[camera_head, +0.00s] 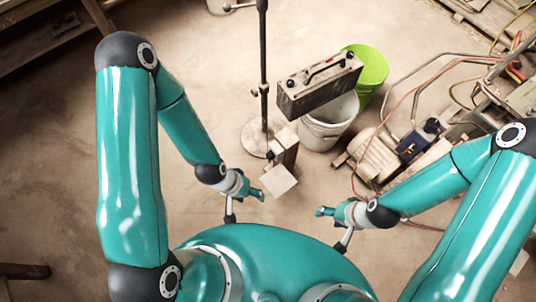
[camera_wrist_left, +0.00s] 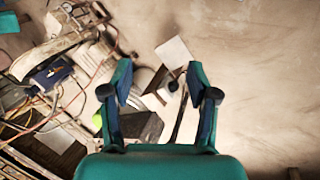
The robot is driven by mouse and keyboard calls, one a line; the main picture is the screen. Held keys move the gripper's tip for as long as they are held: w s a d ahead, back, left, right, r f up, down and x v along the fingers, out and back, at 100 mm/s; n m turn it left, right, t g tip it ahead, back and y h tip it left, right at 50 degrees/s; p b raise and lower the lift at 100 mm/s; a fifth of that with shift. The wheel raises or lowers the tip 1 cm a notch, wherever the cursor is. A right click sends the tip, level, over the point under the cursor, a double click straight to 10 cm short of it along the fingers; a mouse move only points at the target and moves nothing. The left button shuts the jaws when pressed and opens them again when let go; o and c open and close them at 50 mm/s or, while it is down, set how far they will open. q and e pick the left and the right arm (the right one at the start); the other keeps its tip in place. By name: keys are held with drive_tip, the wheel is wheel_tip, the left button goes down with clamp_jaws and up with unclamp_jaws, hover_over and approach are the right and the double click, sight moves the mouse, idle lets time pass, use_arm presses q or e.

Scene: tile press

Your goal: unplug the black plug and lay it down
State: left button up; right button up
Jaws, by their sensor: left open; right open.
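A small dark piece (camera_head: 432,125) sits on a blue box (camera_head: 410,146) beside the machine at the right; it may be the black plug, but it is too small to be sure. The blue box also shows at the left of the left wrist view (camera_wrist_left: 50,72). My left gripper (camera_head: 257,192) is open and empty, just left of and below a pale square plate (camera_head: 279,181). In the left wrist view its fingers (camera_wrist_left: 158,70) are spread apart. My right gripper (camera_head: 322,211) is open and empty, left of and below the blue box and well apart from it.
A stand with a dark pole (camera_head: 263,60) and round base (camera_head: 253,139) is ahead. Near it are a grey box with a handle (camera_head: 320,85), a white bucket (camera_head: 325,128) and a green bucket (camera_head: 372,72). Hoses and cables cross the right side.

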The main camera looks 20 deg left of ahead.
use_arm(q)
drive_tip(key=w+f+n+t+b, duration=0.2)
drive_tip(key=w+f+t+b, duration=0.1)
drive_tip(key=w+f+b, duration=0.55)
drive_tip(key=n+t+h+b, duration=0.65)
drive_tip(key=t+b, duration=0.35)
drive_tip(key=b, duration=2.5)
approach(267, 157)
drive_tip(key=shift+w+d+f+h, duration=0.25)
drive_tip(key=shift+w+d+f, duration=0.05)
drive_tip(key=shift+w+d, duration=0.05)
drive_tip(key=shift+d, duration=0.1)
drive_tip(key=shift+b+x, duration=0.6)
drive_tip(key=shift+x, duration=3.95)
